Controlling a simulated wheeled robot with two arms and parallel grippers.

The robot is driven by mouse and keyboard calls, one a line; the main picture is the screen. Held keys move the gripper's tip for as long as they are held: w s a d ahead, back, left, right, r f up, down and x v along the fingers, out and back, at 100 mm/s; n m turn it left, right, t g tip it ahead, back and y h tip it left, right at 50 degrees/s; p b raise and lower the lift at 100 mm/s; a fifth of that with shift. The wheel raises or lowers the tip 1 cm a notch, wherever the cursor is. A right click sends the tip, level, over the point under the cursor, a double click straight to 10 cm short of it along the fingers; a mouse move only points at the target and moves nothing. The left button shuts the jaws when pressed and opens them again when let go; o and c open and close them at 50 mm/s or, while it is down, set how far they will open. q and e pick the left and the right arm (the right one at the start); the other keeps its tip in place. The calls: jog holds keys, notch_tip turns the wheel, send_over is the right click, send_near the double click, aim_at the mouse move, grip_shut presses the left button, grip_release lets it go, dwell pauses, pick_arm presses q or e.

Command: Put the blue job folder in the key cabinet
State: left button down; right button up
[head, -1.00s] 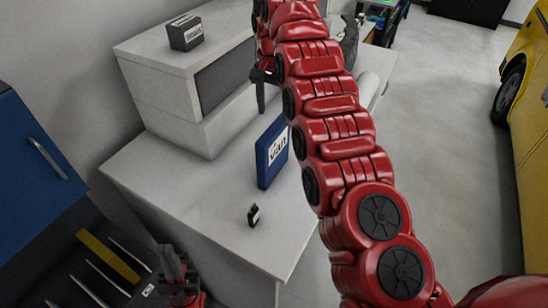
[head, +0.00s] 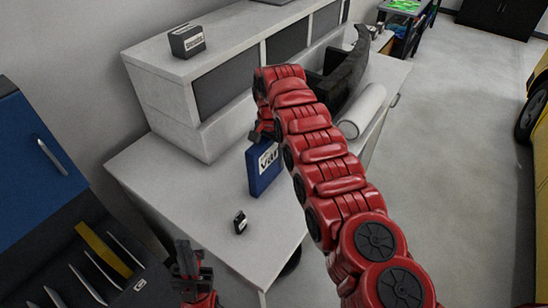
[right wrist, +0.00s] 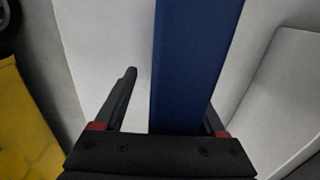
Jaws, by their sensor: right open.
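The blue job folder (head: 264,170) stands upright on the white desk, its white label facing the head camera. My right gripper (head: 263,131) is at the folder's top edge, partly hidden by my arm. In the right wrist view the open right gripper (right wrist: 168,95) has a finger on either side of the folder (right wrist: 193,60), with a clear gap on the left side. My left gripper (head: 192,268) is low at the left, away from the folder; its jaw opening is unclear. A blue cabinet (head: 35,150) with a handle is at the left; I cannot tell whether it is the key cabinet.
A small black key-like object (head: 240,222) lies on the white desk (head: 165,185) in front of the folder. A shelf unit (head: 175,120) with dark compartments backs the desk, a dark box (head: 187,40) on top. A white roll (head: 362,110) lies behind my right arm.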

jog(key=shift+s+a+r, duration=0.1)
jog(key=shift+s+a, duration=0.05)
jog(key=shift+a, duration=0.55)
jog(key=c, duration=0.5)
jog(key=shift+c, duration=1.1)
jog(key=shift+d, duration=0.35)
grip_shut()
jog(key=shift+a, duration=0.1)
